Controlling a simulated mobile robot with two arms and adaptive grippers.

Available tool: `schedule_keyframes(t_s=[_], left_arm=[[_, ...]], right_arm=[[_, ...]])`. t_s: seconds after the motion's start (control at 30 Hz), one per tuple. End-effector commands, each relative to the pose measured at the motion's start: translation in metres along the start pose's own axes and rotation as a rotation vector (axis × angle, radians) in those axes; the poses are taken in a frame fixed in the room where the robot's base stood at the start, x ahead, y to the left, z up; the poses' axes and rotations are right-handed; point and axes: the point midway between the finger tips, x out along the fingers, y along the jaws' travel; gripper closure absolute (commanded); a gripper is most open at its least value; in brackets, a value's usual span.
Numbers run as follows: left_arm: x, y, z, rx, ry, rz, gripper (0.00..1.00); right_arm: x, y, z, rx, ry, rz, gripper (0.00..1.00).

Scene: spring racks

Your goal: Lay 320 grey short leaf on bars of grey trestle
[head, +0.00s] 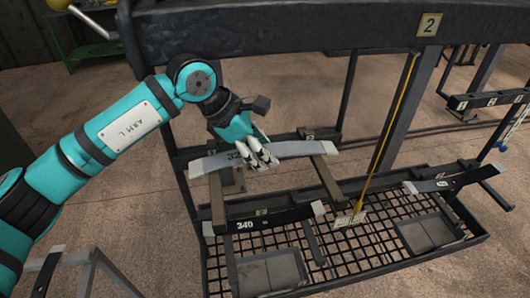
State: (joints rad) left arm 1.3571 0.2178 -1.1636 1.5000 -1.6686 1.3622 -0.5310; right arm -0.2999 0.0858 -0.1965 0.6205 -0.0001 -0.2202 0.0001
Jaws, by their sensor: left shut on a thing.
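The grey short leaf (293,149) is a curved strip with pale ends. Its number is partly covered by my fingers; "32" shows. My left gripper (262,163) is shut on it near its middle. The leaf spans two brownish bars of the dark rack marked 2; I cannot tell whether it touches them. A light grey trestle (78,259) shows in part at the lower left, with a dark leaf (45,272) beside or on it. Whether its bars are free is cut off by the picture edge. My right gripper is not in view.
A dark leaf marked 340 (275,219) and another dark leaf (455,180) lie at the rack's front. Grey trays (272,272) sit on its mesh shelf (345,248). A yellow cord with a tag (349,219) hangs down. A dark beam (300,28) crosses above.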

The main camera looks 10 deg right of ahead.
Motion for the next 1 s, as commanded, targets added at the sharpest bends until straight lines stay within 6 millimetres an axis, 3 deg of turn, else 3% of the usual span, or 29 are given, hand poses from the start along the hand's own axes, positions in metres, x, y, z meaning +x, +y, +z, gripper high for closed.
schedule_keyframes(t_s=[0.03,0.23,0.73,1.0], left_arm=[[0.0,0.0,0.0,0.001,0.0,-0.001,0.73],[0.0,0.0,0.0,0.002,0.0,0.0,0.99],[-0.005,0.002,0.004,0.004,-0.005,0.005,1.0],[-0.025,0.005,0.016,0.005,-0.006,0.007,1.0]], right_arm=[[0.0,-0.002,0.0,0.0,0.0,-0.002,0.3],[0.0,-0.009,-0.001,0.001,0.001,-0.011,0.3],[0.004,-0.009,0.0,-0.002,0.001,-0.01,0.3],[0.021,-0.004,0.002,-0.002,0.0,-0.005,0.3]])
